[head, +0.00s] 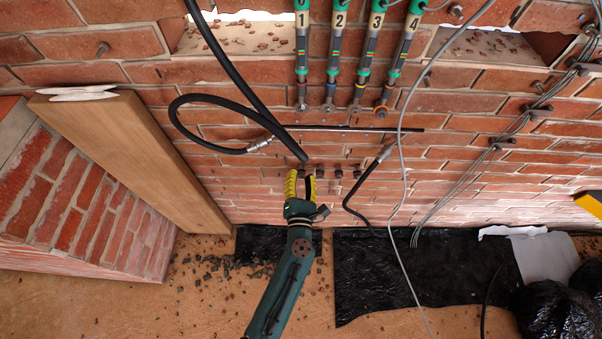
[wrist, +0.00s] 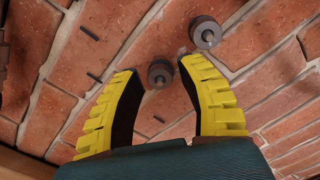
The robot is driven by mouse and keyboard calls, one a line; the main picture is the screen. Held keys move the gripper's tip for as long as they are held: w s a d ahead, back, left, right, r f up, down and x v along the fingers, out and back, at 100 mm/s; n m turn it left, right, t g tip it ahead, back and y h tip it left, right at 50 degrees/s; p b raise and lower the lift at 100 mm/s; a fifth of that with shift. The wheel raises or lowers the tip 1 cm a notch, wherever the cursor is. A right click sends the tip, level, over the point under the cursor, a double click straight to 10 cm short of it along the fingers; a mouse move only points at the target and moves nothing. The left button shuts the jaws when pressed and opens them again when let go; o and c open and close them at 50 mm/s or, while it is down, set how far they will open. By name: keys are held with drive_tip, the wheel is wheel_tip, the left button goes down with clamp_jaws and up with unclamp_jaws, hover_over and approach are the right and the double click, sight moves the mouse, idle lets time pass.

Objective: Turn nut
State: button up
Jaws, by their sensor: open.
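My gripper (head: 300,182) has yellow ribbed fingers and is open, close to the brick wall at the left end of a short row of dark nuts on bolts. In the wrist view its fingertips (wrist: 160,71) stand apart, with one dark round nut (wrist: 160,76) between or just beyond them. I cannot tell whether either finger touches it. A second nut (wrist: 205,32) lies above and right of the right fingertip. In the head view, nuts to the right of the gripper show, such as one nut (head: 338,174); the one at the fingers is partly hidden.
Numbered green-and-silver cylinders (head: 302,50) hang above, with a thin dark rod (head: 350,128) below them. A black hose (head: 235,75) passes close above my gripper. A wooden post (head: 135,160) leans left. Black sheeting (head: 400,265) and rubble cover the floor.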

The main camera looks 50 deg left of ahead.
clamp_jaws()
drive_tip(key=m, duration=0.4)
drive_tip(key=shift+m, duration=0.4)
drive_tip(key=m, duration=1.3)
drive_tip(key=shift+w, duration=0.1)
drive_tip(key=shift+c, duration=0.7)
unclamp_jaws()
